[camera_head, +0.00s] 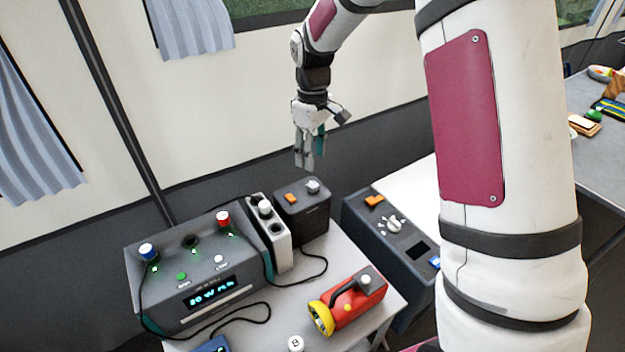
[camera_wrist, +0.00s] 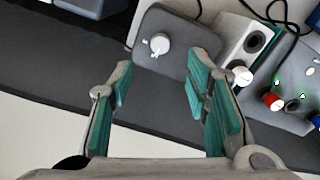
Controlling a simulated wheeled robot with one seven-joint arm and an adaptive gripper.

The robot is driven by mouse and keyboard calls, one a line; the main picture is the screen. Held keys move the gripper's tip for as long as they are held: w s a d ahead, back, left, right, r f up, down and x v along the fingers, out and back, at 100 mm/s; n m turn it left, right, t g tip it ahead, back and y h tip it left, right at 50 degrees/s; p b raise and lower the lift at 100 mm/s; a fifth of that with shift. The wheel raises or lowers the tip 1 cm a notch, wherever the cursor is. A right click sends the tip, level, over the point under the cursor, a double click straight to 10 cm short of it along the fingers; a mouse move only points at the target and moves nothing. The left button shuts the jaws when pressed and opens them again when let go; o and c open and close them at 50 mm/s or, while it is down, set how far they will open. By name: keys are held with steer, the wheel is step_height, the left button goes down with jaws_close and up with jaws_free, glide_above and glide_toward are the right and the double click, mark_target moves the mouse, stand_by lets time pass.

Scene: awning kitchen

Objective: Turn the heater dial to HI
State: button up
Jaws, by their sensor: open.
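A small dark box (camera_head: 315,220) with a pale round dial (camera_head: 312,186) and an orange switch (camera_head: 290,198) stands at the back of the table. A larger dark unit (camera_head: 370,235) to its right has a white dial (camera_head: 393,224) with marks around it and another orange switch (camera_head: 374,200). I cannot read which one is the heater. My gripper (camera_head: 310,160) is open and empty, above and behind the small box. In the wrist view my gripper (camera_wrist: 162,72) has its fingers apart, with the small box's dial (camera_wrist: 160,43) beyond the gap, untouched.
A grey power supply (camera_head: 190,280) with cables and a pale socket block (camera_head: 275,240) stand left of the small box. A red and yellow flashlight (camera_head: 350,303) lies in front. The wall (camera_head: 240,120) is close behind. A second table with items is far right.

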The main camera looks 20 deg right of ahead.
mark_target(313, 184)
step_height(313, 184, down, 9)
stand_by(0.3)
jaws_close()
